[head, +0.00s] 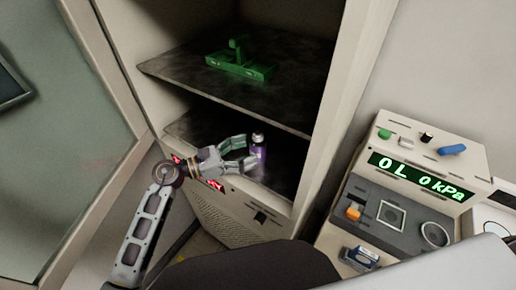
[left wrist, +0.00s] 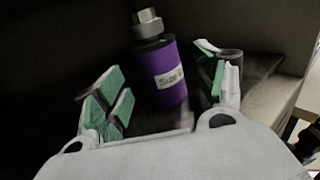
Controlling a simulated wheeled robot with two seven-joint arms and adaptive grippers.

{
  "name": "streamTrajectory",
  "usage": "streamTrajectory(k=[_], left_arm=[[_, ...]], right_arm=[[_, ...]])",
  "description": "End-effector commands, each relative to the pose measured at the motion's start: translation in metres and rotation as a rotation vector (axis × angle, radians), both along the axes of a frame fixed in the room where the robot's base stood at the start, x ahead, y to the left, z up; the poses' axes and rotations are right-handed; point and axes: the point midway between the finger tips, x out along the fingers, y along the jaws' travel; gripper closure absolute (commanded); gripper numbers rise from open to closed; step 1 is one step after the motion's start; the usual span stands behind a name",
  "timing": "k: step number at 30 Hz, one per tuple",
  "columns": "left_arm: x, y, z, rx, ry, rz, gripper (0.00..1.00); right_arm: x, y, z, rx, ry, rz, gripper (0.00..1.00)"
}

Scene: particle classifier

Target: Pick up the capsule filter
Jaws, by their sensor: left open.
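The capsule filter is a purple cylinder (head: 259,152) with a grey top, standing on the lower shelf of the open cabinet. In the left wrist view the purple capsule filter (left wrist: 172,88) shows a white label reading "Size" and a metal hex fitting on top; it looks tilted in that picture. My left gripper (head: 244,153) reaches into the cabinet from the left with its green-padded fingers apart. In the left wrist view the open fingers (left wrist: 164,76) lie on either side of the filter, with visible gaps. Whether the filter is fully between the pads, I cannot tell. My right gripper is not in view.
A green rack (head: 239,66) sits on the upper shelf (head: 185,68), above my left gripper. The cabinet's right wall (head: 330,120) stands close to the filter. The open door (head: 50,130) is at left. A control panel (head: 395,205) reading "0L 0 kPa" stands at right.

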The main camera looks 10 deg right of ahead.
Motion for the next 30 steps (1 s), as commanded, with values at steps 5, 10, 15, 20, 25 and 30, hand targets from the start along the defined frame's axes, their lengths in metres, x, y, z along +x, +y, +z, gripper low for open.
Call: streamTrajectory(k=[5, 10, 15, 20, 25, 30], left_arm=[[0.002, -0.013, 0.004, -0.002, 0.001, -0.001, 0.29], [0.005, -0.026, 0.005, -0.001, 0.002, -0.001, 0.29], [0.007, -0.038, 0.004, -0.001, 0.002, 0.0, 0.29], [0.008, -0.044, 0.004, 0.0, 0.001, 0.0, 0.29], [0.008, -0.044, 0.003, 0.001, 0.0, 0.0, 0.29], [0.008, -0.044, 0.003, 0.001, 0.0, 0.0, 0.29]], right_arm=[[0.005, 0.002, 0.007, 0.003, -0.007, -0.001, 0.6], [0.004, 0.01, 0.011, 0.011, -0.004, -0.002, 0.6], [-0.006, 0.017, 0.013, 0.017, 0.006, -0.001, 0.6], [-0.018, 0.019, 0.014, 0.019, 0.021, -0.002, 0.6], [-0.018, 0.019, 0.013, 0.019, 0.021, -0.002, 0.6], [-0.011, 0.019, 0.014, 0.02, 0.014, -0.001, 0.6]])
